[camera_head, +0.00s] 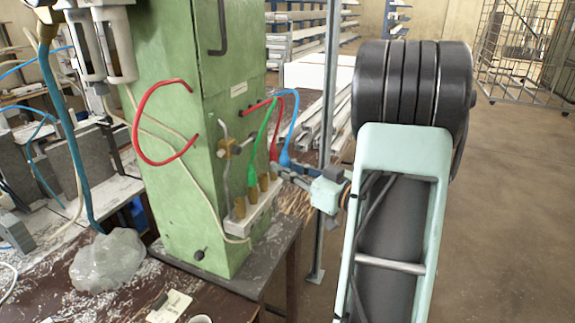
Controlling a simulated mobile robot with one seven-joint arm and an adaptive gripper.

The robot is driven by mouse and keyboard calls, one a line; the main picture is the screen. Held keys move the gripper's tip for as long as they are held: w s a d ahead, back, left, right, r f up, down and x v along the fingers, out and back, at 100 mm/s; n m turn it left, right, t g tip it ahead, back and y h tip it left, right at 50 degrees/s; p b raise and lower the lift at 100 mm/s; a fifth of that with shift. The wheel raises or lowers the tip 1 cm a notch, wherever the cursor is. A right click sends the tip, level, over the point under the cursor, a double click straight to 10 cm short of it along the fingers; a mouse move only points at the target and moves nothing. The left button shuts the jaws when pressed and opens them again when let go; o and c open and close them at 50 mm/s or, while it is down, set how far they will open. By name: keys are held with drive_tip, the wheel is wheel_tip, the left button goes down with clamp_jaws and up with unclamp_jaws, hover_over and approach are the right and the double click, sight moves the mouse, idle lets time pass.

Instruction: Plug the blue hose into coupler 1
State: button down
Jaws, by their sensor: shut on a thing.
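The blue hose (292,124) arcs out of the green column's right face and down to a blue plug end (285,158). My gripper (282,171) reaches in from the right and is shut on the blue hose near this end. Brass couplers stand in a row on a pale block (262,208) at the column's foot; the nearest coupler (240,207) shows no hose in it. The green hose (265,135) comes down to a coupler behind that one. The red hose (273,140) ends near the blue plug. Coupler numbers are not readable, and the plug's tip is hidden.
The green column (190,210) stands on a dark, chip-strewn bench (225,295). A clear plastic bag (107,262) and a paper tag (170,305) lie at front left. A grey post (327,110) rises behind my gripper. Open floor lies to the right.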

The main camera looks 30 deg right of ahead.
approach(228, 177)
drive_tip(key=shift+s+d+r+b, duration=0.15)
drive_tip(key=shift+d+r, duration=0.25)
drive_tip(key=shift+d, duration=0.25)
drive_tip(key=shift+s+d+r+b, duration=0.15)
drive_tip(key=shift+d+r, duration=0.25)
drive_tip(key=shift+d, duration=0.25)
drive_tip(key=shift+w, duration=0.1)
drive_tip(key=shift+w+a+b, duration=0.3)
drive_tip(key=shift+w+a, duration=0.9)
drive_tip(key=shift+w, duration=0.3)
drive_tip(key=shift+w+a+b, duration=0.3)
drive_tip(key=shift+w+a, duration=0.9)
drive_tip(key=shift+w, duration=0.35)
drive_tip(key=shift+f+b, duration=0.7)
drive_tip(key=shift+b, duration=0.5)
idle(1.9)
